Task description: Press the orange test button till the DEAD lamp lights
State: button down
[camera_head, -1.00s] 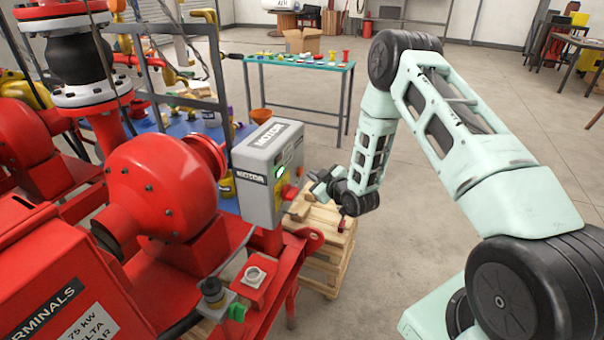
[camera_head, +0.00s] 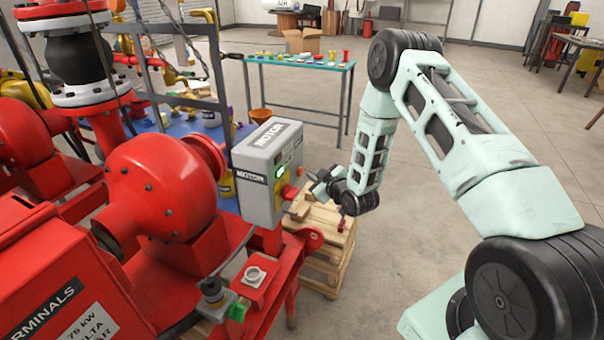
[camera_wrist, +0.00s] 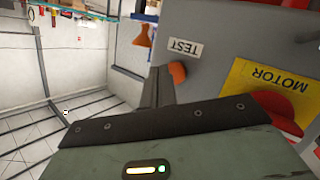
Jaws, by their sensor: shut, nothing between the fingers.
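The grey motor box (camera_head: 262,185) stands on the red skid, and it fills the right of the wrist view (camera_wrist: 225,28). The small orange test button (camera_wrist: 177,72) sticks out from its face beside a white TEST label (camera_wrist: 185,48). My gripper (camera_wrist: 160,72) is shut and empty, its fingertips just left of the button; I cannot tell whether they touch it. In the head view my gripper (camera_head: 314,187) is at the right side of the box. A green lamp (camera_head: 280,172) is lit on the box; its label is unreadable, and I cannot identify the DEAD lamp.
A red knob (camera_wrist: 277,104) on a yellow MOTOR plate (camera_wrist: 262,80) sits close to my fingers. A wooden crate (camera_head: 325,240) stands below my gripper. A red pump casing (camera_head: 165,185) is left of the box.

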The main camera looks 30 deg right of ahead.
jog(key=shift+w+a, duration=0.25)
jog(key=shift+w, duration=0.05)
jog(key=shift+w+a+b, duration=0.3)
jog(key=shift+w+b, duration=0.05)
jog(key=shift+b, duration=0.1)
dwell(0.9)
jog(key=shift+s+d, duration=0.55)
jog(key=shift+s, duration=0.15)
jog(key=s+d, duration=0.1)
jog(key=s, duration=0.1)
jog(key=s+d, duration=0.2)
jog(key=shift+b, duration=0.35)
dwell(0.8)
